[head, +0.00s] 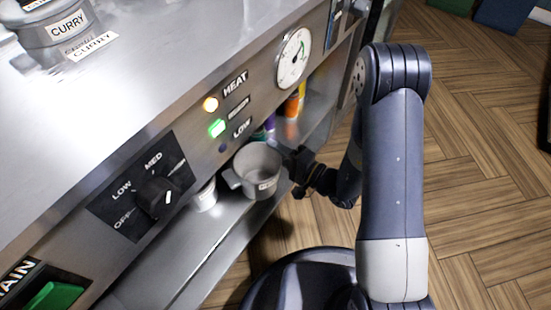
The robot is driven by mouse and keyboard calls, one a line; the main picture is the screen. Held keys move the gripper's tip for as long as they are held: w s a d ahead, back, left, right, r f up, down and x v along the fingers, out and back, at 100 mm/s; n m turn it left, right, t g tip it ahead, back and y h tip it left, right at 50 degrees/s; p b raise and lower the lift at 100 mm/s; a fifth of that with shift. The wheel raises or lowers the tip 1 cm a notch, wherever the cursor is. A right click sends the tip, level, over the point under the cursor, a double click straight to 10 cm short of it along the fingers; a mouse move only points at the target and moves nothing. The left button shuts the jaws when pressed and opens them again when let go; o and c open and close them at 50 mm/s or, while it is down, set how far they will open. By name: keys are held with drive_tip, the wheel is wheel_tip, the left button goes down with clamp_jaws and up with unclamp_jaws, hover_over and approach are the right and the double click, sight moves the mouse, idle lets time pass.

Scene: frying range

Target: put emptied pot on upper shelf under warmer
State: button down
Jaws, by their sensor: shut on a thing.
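A grey metal pot (250,180) with a small label and a side handle is at the shelf (205,230) below the control panel. Its open top faces up and it looks empty inside. My gripper (298,172) is shut on the right side of the pot. The fingertips are partly hidden against the pot. I cannot tell whether the pot's base touches the shelf or hangs just above it.
A small white labelled cup (205,197) stands on the shelf left of the pot. Several coloured bottles (291,106) stand farther back. The control panel (240,95) overhangs the shelf. A pot labelled CURRY (62,50) is on the top surface. Wooden floor lies at right.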

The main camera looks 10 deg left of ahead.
drive_tip(key=shift+f, duration=1.15)
drive_tip(key=shift+b, duration=0.3)
drive_tip(key=shift+f, duration=0.2)
drive_tip(key=c, duration=0.9)
unclamp_jaws()
drive_tip(key=shift+r, duration=0.1)
drive_tip(key=shift+r, duration=0.2)
drive_tip(key=p+v, duration=0.1)
drive_tip(key=v, duration=1.1)
drive_tip(key=shift+f+p, duration=0.15)
drive_tip(key=shift+p, duration=0.15)
